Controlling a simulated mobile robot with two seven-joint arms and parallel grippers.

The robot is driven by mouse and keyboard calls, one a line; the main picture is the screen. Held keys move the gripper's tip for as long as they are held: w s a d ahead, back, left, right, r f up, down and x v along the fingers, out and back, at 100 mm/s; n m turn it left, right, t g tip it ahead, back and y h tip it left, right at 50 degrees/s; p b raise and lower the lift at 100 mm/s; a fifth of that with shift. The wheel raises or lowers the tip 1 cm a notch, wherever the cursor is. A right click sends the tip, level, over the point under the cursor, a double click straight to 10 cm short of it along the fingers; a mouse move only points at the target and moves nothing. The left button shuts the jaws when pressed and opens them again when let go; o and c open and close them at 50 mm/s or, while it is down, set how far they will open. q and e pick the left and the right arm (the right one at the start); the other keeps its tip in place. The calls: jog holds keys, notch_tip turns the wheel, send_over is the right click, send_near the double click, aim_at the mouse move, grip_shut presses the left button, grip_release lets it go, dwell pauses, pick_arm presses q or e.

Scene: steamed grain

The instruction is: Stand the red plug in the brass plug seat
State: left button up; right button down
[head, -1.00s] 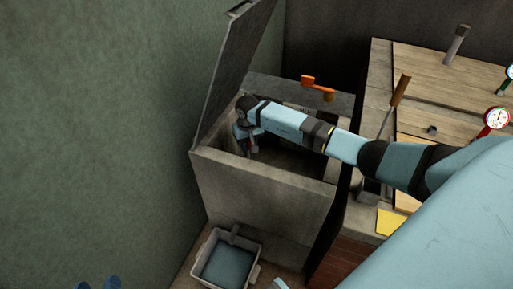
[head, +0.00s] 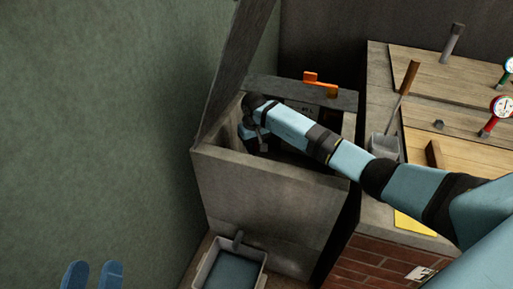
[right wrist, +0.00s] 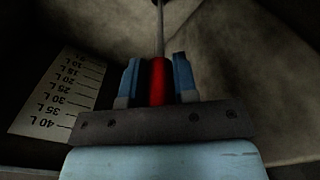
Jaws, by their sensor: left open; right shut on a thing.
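In the right wrist view, a red plug (right wrist: 158,82) with a thin grey rod or chain leading up from it sits between the blue fingers of my right gripper (right wrist: 159,78), which is shut on it. In the head view my right arm reaches into the open grey tank (head: 270,200), and the wrist end is down inside it near the left wall. The plug cannot be made out in the head view. The brass plug seat is not seen in either view. My left gripper (head: 93,275) is open and empty at the lower left, well away from the tank.
The tank's lid (head: 236,65) stands raised at the left. A litre scale (right wrist: 60,95) is on an inner wall. An orange lever (head: 321,84) is on the back rim. A basin (head: 210,262) stands below. A wooden-topped brick counter (head: 445,75) with gauges is at right.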

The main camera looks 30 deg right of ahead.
jog(key=shift+f+b, duration=0.3)
jog(key=shift+f, duration=0.3)
jog(key=shift+f+b, duration=0.55)
jog(key=shift+f, duration=0.15)
pick_arm(q)
jog(key=shift+d+f, duration=0.2)
jog(key=shift+f, duration=0.65)
jog(key=shift+r, duration=0.1)
pick_arm(e)
jog(key=c, duration=0.8)
grip_release()
notch_tip(320, 180, up, 7)
jog(key=shift+r+p, duration=0.15)
jog(key=shift+p, duration=1)
pick_arm(q)
jog(key=shift+w+a+f+g+y+p, duration=0.15)
jog(key=shift+a+f+g+y+p, duration=0.6)
jog(key=shift+f, duration=0.1)
pick_arm(e)
notch_tip(320, 180, up, 6)
jog(key=shift+r, duration=0.25)
